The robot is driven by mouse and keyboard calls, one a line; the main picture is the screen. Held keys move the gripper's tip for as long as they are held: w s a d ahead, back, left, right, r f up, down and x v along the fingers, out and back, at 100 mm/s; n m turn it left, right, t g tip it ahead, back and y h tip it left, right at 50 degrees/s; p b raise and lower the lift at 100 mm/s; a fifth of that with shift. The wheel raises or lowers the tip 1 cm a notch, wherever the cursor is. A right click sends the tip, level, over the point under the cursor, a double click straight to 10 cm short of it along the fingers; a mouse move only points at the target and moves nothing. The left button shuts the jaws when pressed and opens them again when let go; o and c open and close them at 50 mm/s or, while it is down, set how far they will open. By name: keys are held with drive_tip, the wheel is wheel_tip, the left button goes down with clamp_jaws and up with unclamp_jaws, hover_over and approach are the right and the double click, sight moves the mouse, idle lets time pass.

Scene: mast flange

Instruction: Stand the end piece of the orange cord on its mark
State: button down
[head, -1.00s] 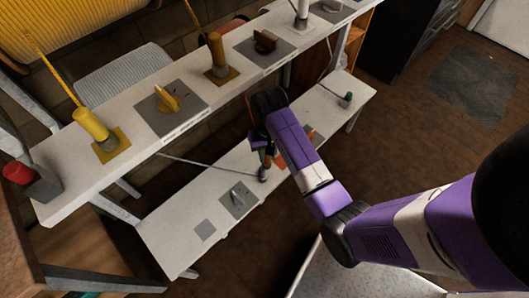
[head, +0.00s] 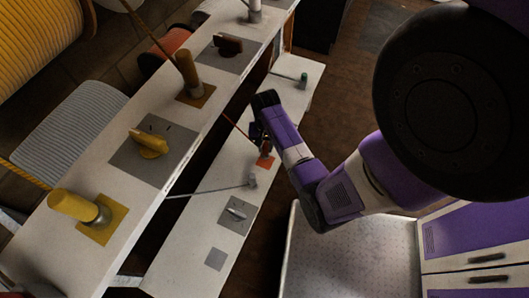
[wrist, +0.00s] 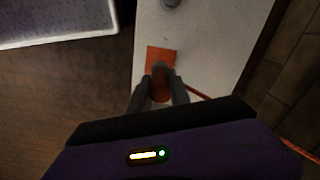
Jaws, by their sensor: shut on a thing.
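The orange end piece (wrist: 160,90) is between the two grey fingers of my gripper (wrist: 161,82), which is shut on it. Its greyish end overlaps the near part of the orange square mark (wrist: 153,52) in the wrist view; I cannot tell whether it touches the surface. In the head view my gripper (head: 262,143) is low over the white bench, beside the orange mark (head: 265,162). The thin orange cord (wrist: 199,93) runs off to the right in the wrist view. The end piece is mostly hidden by my arm in the head view.
A grey end piece (head: 252,180) with a grey cord and a grey square (head: 215,259) are on the same low bench (head: 185,262). The higher bench (head: 127,192) at left holds yellow and brown pieces.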

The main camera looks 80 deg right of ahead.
sight(265, 151)
drive_tip(key=shift+f+b, duration=0.4)
drive_tip(key=shift+f, duration=1.4)
drive_tip(key=shift+f, duration=0.15)
drive_tip(key=c, duration=1.2)
unclamp_jaws()
